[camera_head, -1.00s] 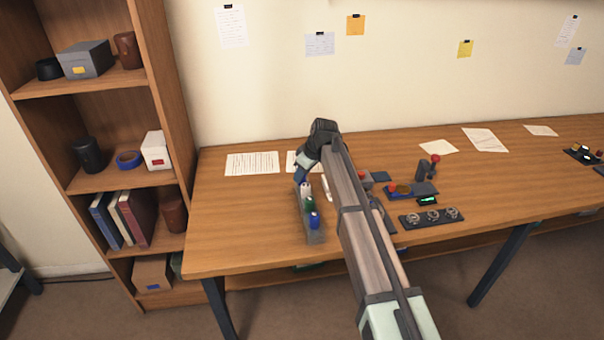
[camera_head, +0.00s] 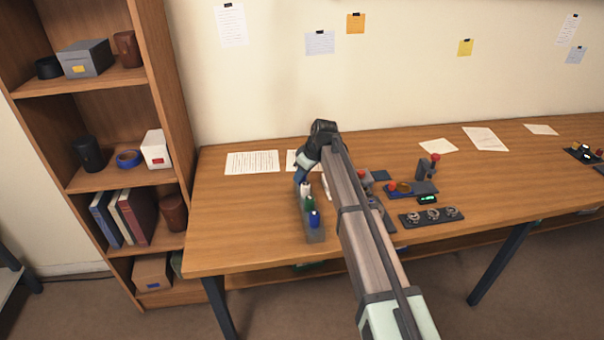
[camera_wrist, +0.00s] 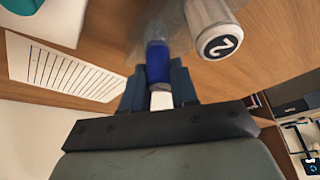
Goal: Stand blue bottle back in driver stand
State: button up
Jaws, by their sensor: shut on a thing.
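My gripper (camera_head: 300,177) is at the far end of the driver stand (camera_head: 315,237), a narrow grey, see-through holder near the table's left side. In the wrist view my gripper (camera_wrist: 157,84) is shut on the blue bottle (camera_wrist: 157,62), with one finger on each side. The bottle's far end meets a blurred, see-through area, so I cannot tell how deep it sits in the stand. A white-capped bottle marked 2 (camera_wrist: 212,36) is right beside it. The stand also holds a white-topped (camera_head: 305,188), a green-topped (camera_head: 309,203) and another blue-topped item (camera_head: 314,219).
Printed paper (camera_head: 252,162) lies left of my gripper. Right of my arm are a small tray with parts (camera_head: 415,188) and a dark strip with several rings (camera_head: 431,216). The table's left front is clear. A wooden shelf (camera_head: 160,180) stands at left.

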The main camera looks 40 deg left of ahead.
jog(key=shift+f, duration=0.1)
jog(key=o, duration=1.1)
jog(key=o, duration=0.5)
jog(key=shift+c, duration=0.2)
jog(key=shift+r, duration=3.5)
